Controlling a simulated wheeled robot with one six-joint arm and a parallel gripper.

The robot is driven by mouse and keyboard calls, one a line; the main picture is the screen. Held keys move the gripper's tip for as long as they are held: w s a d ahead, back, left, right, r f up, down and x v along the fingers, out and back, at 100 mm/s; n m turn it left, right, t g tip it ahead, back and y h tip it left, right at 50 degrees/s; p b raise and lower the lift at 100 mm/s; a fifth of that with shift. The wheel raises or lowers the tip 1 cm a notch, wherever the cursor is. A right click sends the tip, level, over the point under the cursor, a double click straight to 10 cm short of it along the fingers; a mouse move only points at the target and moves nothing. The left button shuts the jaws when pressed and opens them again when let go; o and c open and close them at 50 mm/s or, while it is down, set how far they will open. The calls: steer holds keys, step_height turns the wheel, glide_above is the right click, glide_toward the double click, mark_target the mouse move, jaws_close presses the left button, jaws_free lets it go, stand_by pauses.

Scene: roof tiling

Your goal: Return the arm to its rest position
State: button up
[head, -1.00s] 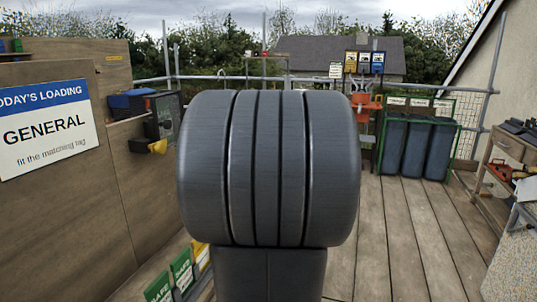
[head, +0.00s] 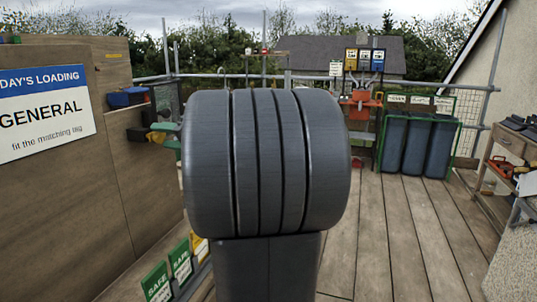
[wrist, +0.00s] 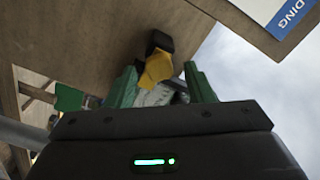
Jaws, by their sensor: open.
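My gripper (wrist: 160,80) is open in the wrist view, with two green fingers spread apart. A yellow piece (wrist: 156,68) with a black part shows beyond the fingertips, against the wooden board; no grip on it shows. A pale shape lies between the fingers, too unclear to name. In the head view my own large grey arm link fills the middle. Green finger parts of my gripper (head: 167,136) show at its left edge, close to the yellow piece (head: 155,137). The rest of the gripper is hidden behind the link.
A board with a GENERAL sign (head: 45,115) stands at the left, with a blue box (head: 127,97) past its edge. Green signs (head: 180,260) stand low at the left. Grey bins (head: 416,142) are at the back right, and a workbench (head: 510,165) at the right. The deck (head: 400,240) between is clear.

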steer(key=n, duration=0.5)
steer(key=shift+s+r+n, duration=0.1)
steer(key=shift+n, duration=0.2)
steer(key=shift+n+p, duration=0.6)
steer(key=shift+n, duration=1.7)
steer(key=shift+d, duration=0.1)
